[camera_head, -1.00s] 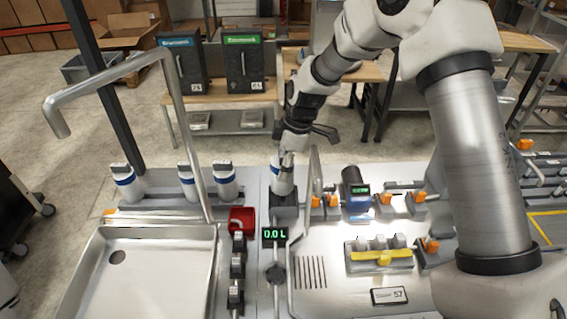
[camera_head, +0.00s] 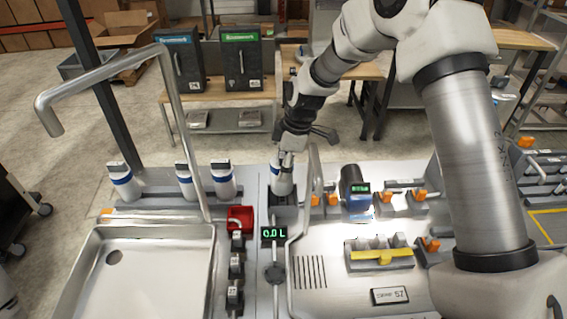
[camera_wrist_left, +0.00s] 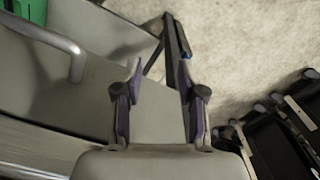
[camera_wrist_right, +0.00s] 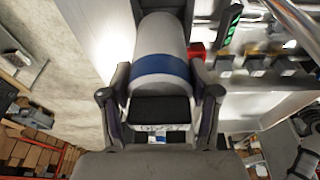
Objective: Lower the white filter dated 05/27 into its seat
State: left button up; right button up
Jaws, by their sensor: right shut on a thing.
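The white filter with a blue band (camera_head: 282,180) is upright in my right gripper (camera_head: 287,156), at the dark grey seat block (camera_head: 284,212). In the right wrist view the filter (camera_wrist_right: 160,40) lies between the two fingers of the right gripper (camera_wrist_right: 160,88), which are shut on its dark cap. A label by the cap reads 05/27, partly hidden. The filter's lower end is at the seat's top; I cannot tell how deep it sits. My left gripper (camera_wrist_left: 157,85) is open and empty in the left wrist view, above a grey surface.
Several similar filters (camera_head: 223,180) stand in a row to the left. A bent metal pipe (camera_head: 183,130) rises over the steel sink (camera_head: 150,285). A red part (camera_head: 240,217) and a 0.0 L display (camera_head: 273,233) are in front.

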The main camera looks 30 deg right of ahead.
jog(key=shift+s+d+b+x, duration=0.15)
jog(key=shift+b+x, duration=0.45)
jog(key=shift+x, duration=0.3)
jog(key=shift+s+d+b+x, duration=0.1)
jog(key=shift+d+b+x, duration=0.1)
jog(key=shift+b+x, duration=0.55)
jog(key=o, duration=1.7)
jog(key=shift+f, duration=0.25)
jog(key=shift+r, duration=0.15)
jog(key=v, duration=1.1)
jog(key=shift+r, duration=0.35)
